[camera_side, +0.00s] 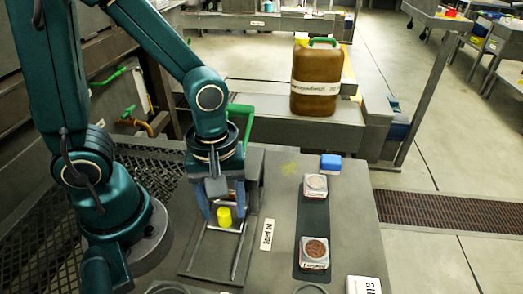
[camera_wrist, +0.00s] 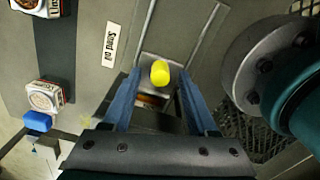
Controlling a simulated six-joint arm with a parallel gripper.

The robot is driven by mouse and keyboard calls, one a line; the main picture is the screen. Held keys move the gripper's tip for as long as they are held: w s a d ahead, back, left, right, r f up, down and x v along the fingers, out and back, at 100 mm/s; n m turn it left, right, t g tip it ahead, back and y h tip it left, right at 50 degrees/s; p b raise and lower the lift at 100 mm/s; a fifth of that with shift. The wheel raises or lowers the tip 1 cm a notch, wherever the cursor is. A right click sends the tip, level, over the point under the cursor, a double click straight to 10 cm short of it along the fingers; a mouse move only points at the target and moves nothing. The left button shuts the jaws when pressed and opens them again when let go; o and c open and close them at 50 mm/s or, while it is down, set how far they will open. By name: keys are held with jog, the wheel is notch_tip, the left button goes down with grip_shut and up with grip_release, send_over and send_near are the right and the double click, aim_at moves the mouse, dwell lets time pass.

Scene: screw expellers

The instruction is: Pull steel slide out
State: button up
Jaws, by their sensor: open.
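The steel slide (camera_side: 237,226) is a pale metal plate between two rails in front of the grey machine housing. A yellow knob (camera_side: 224,217) stands on it. In the wrist view, the slide (camera_wrist: 177,65) shows around the knob (camera_wrist: 159,73). My gripper (camera_side: 222,212) points down at the slide, its blue fingers open on either side of the knob. In the wrist view, my gripper (camera_wrist: 160,82) has the knob between its fingertips, with a gap on each side. The slide's rear part is hidden behind my fingers and the housing.
A "Seed oil" label (camera_side: 267,234) lies right of the rails. Two square sample tins (camera_side: 315,187) (camera_side: 314,253) stand on a dark strip, with a blue block (camera_side: 330,164) behind. A brown oil can (camera_side: 316,82) stands farther back. The rails' front end (camera_side: 208,277) is clear.

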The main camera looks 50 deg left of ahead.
grip_shut()
dwell(1.4)
